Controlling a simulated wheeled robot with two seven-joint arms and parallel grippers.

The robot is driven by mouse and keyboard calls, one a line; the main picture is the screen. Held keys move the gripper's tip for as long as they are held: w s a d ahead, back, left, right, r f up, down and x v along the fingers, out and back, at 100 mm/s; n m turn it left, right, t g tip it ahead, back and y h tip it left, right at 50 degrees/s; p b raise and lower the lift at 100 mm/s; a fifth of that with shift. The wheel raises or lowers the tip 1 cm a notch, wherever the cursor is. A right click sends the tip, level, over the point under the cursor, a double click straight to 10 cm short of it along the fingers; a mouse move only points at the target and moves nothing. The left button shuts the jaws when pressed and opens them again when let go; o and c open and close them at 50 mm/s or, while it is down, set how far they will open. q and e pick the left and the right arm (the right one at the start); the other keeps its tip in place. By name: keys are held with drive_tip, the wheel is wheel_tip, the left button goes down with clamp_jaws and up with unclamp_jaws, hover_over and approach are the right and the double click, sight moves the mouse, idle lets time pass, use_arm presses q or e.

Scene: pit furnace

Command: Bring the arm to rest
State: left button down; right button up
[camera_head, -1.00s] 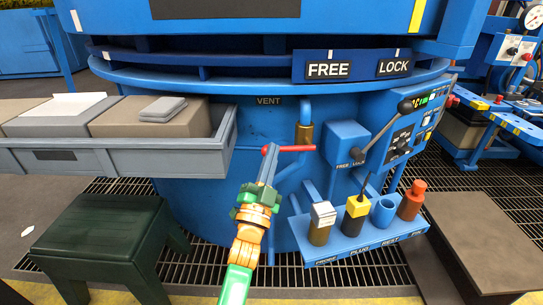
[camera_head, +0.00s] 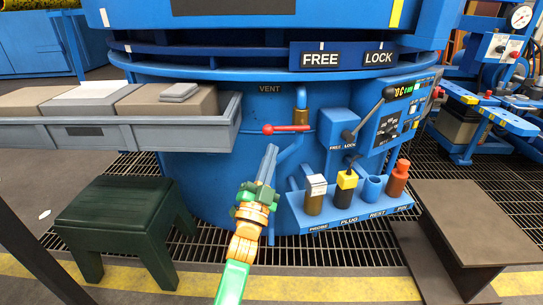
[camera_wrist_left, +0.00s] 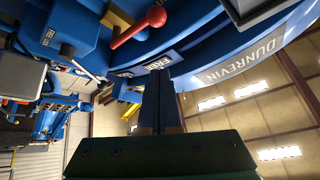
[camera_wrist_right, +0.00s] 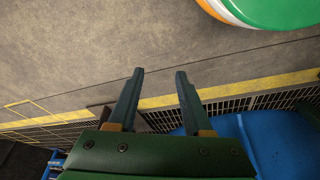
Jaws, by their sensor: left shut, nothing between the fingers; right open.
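My left gripper (camera_head: 270,150) is shut and empty in the head view. Its tips point up, a little below the red-handled vent lever (camera_head: 286,129) on the blue furnace, and look apart from it. My right gripper (camera_wrist_right: 159,80) shows only in the right wrist view. Its two fingers stand apart with nothing between them, over grey floor and a yellow line. The right arm is out of the head view.
A rack (camera_head: 345,222) with several tools stands right of my left arm. A green stool (camera_head: 115,222) is at left, below a grey shelf (camera_head: 130,139) with blocks. A brown step (camera_head: 480,225) is at right. The floor in front has a yellow stripe.

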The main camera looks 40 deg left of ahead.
use_arm(q)
drive_tip(key=shift+s+d+f, duration=0.1)
drive_tip(key=shift+s+f, duration=0.25)
use_arm(e)
drive_tip(key=shift+s+d+r, duration=0.2)
drive_tip(key=shift+s+r, duration=0.3)
drive_tip(key=shift+s, duration=0.05)
